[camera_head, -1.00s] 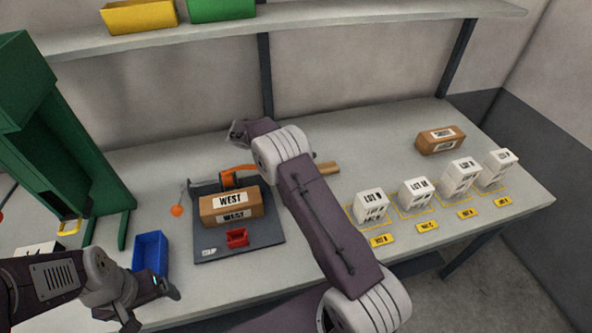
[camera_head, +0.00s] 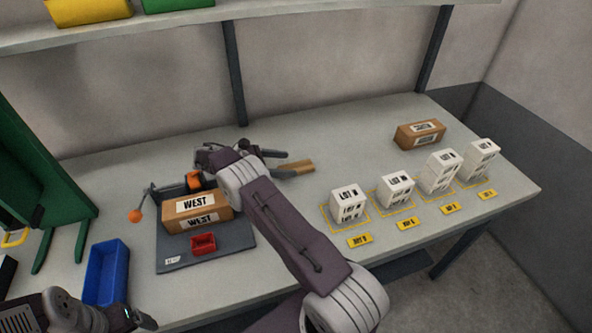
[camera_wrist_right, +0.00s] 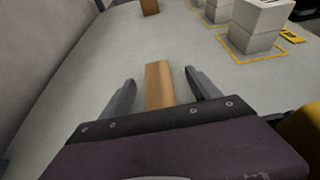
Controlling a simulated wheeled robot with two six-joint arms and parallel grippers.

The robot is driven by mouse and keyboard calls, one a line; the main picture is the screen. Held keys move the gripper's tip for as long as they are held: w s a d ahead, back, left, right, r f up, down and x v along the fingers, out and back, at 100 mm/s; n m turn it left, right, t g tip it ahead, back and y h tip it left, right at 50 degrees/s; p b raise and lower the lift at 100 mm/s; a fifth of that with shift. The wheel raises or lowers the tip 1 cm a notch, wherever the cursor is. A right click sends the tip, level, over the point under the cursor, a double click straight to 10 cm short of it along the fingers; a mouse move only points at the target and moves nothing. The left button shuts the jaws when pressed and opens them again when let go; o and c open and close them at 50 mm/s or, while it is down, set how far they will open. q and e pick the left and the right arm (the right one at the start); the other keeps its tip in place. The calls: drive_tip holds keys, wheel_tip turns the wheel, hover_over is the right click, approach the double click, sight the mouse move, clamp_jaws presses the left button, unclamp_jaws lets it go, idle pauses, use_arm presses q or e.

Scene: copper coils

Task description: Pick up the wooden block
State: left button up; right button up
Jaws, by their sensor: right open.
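The wooden block (camera_head: 296,167) is a light brown bar lying on the grey table, just right of my right gripper. My right gripper (camera_head: 281,162) is open, its fingers pointing right toward the block. In the right wrist view the block (camera_wrist_right: 159,84) lies between the two spread fingers of the gripper (camera_wrist_right: 160,90), with a gap on each side. Its near end is hidden behind the gripper body. My left gripper (camera_head: 140,322) shows only partly at the bottom left edge, and its jaws cannot be made out.
A blue bin (camera_head: 106,272) stands left. White LOT boxes (camera_head: 348,204) stand in yellow outlines at right. Another brown box (camera_head: 419,134) stands behind them.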

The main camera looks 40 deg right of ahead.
sight(306, 164)
drive_tip(key=x, duration=0.6)
drive_tip(key=p+x, duration=0.1)
drive_tip(key=x, duration=0.1)
drive_tip(key=shift+w+d+f, duration=0.1)
drive_tip(key=shift+w+f, duration=0.05)
drive_tip(key=shift+w, duration=0.2)
drive_tip(key=c, duration=1.5)
drive_tip(key=r, duration=0.4)
drive_tip(key=shift+s+r, duration=0.2)
drive_tip(key=shift+r, duration=0.2)
drive_tip(key=s+r, duration=0.2)
drive_tip(key=s, duration=0.1)
drive_tip(key=s+d+r, duration=0.1)
drive_tip(key=s+r, duration=0.1)
drive_tip(key=s, duration=0.2)
drive_tip(key=s+d+r, duration=0.1)
drive_tip(key=s+r, duration=0.1)
drive_tip(key=s, duration=0.2)
drive_tip(key=shift+r, duration=0.2)
